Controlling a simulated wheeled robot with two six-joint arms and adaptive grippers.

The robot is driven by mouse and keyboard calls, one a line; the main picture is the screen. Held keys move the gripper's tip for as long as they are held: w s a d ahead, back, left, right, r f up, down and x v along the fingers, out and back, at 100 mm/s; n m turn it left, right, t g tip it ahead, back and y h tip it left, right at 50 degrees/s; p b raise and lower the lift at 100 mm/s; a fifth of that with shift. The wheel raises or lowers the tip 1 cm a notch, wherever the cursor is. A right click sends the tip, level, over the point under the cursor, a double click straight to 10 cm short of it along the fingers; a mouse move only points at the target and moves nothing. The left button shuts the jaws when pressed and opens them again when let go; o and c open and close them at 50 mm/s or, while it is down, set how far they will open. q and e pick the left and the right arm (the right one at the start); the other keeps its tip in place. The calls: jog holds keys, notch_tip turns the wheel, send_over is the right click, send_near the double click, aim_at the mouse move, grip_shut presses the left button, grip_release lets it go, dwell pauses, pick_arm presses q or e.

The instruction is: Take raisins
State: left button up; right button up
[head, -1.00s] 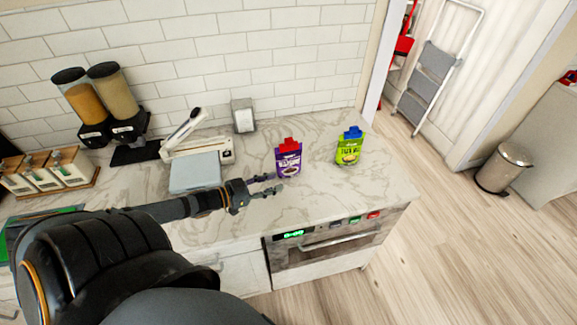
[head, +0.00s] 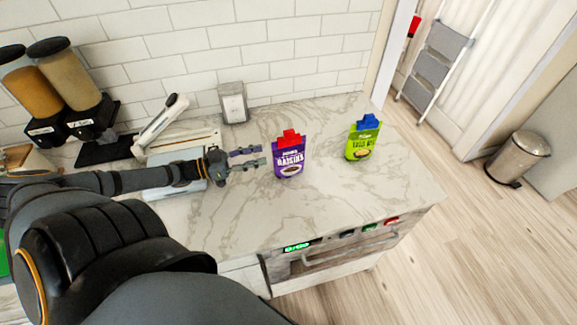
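The raisins (head: 289,158) are a purple pouch with a red cap and the word RAISINS on its front. The pouch stands upright on the marble counter, in the middle of the head view. My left gripper (head: 248,158) is just to the left of the pouch. Its two fingers are apart, point right toward the pouch, and hold nothing. A small gap seems to lie between the fingertips and the pouch. My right gripper is not in view.
A green pouch with a blue cap (head: 363,139) stands to the right of the raisins on the counter (head: 330,195). A white slicer-like device (head: 165,135), a small grey box (head: 233,103) and two dispensers (head: 68,85) stand behind and left. The counter front right of the raisins is clear.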

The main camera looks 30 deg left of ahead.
aim_at(289, 148)
pick_arm(q)
jog(key=b+x, duration=0.3)
jog(key=x, duration=0.2)
jog(key=shift+d, duration=0.15)
jog(key=shift+w, duration=0.2)
jog(key=b+x, duration=0.2)
jog(key=x, duration=0.1)
jog(key=b+x, duration=0.1)
jog(key=shift+d+r+b, duration=0.25)
jog(key=shift+d+b, duration=0.1)
jog(key=shift+d, duration=0.25)
jog(key=shift+w+d+r, duration=0.1)
jog(key=shift+w+r, duration=0.05)
jog(key=shift+w, duration=0.05)
jog(key=shift+s, duration=0.1)
grip_shut()
